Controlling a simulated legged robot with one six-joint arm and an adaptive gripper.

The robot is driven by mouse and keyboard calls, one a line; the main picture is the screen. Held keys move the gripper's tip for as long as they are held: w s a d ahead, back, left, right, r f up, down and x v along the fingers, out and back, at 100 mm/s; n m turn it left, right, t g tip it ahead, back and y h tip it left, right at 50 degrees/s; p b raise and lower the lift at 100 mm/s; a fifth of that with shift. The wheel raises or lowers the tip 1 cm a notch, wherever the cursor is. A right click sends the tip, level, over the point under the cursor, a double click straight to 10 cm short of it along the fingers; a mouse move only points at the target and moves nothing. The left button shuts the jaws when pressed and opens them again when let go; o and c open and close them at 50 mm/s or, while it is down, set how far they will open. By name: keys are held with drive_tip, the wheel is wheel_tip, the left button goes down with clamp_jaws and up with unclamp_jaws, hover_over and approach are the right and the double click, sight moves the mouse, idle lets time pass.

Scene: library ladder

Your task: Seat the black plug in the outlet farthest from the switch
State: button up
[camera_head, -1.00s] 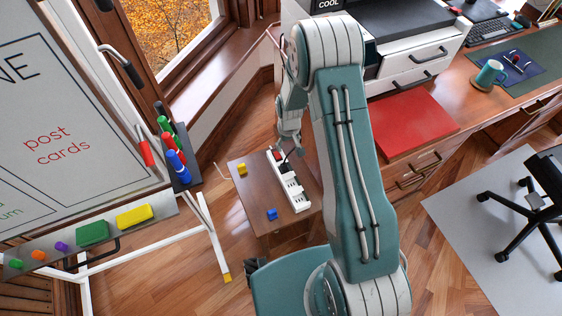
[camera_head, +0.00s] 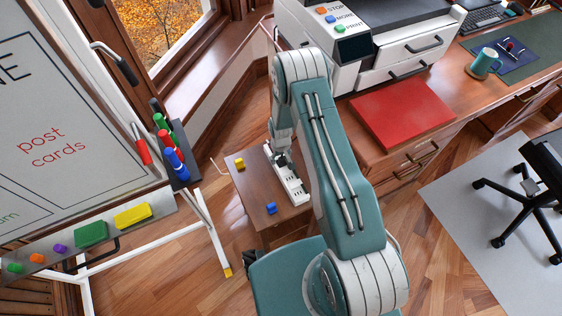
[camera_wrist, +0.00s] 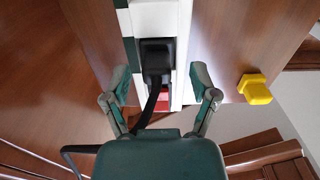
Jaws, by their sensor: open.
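The black plug (camera_wrist: 157,57) stands on the white power strip (camera_wrist: 184,45), on the part close to the red switch (camera_wrist: 164,103), in the wrist view. Its black cord runs down past the switch. I cannot tell how deep the plug sits. My gripper (camera_wrist: 158,76) is open, with one finger on each side of the strip and plug, touching neither that I can see. The near-end outlets look empty.
The strip lies on a small wooden table (camera_head: 243,188). A yellow block (camera_head: 239,163) and a blue block (camera_head: 270,208) lie beside it. A whiteboard stand (camera_head: 212,235) is to the left, a wooden desk (camera_head: 390,172) to the right, and a printer (camera_head: 353,48) behind.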

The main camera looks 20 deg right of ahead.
drive_tip(key=shift+d+f, duration=0.15)
drive_tip(key=shift+f, duration=0.6)
clamp_jaws()
drive_tip(key=shift+r, duration=0.15)
drive_tip(key=shift+r, duration=0.3)
wheel_tip(320, 180, up, 2)
drive_tip(key=shift+r, duration=0.1)
drive_tip(key=s+d+r, duration=0.2)
drive_tip(key=s+r, duration=0.8)
drive_tip(key=s, duration=0.4)
drive_tip(key=shift+d, duration=0.35)
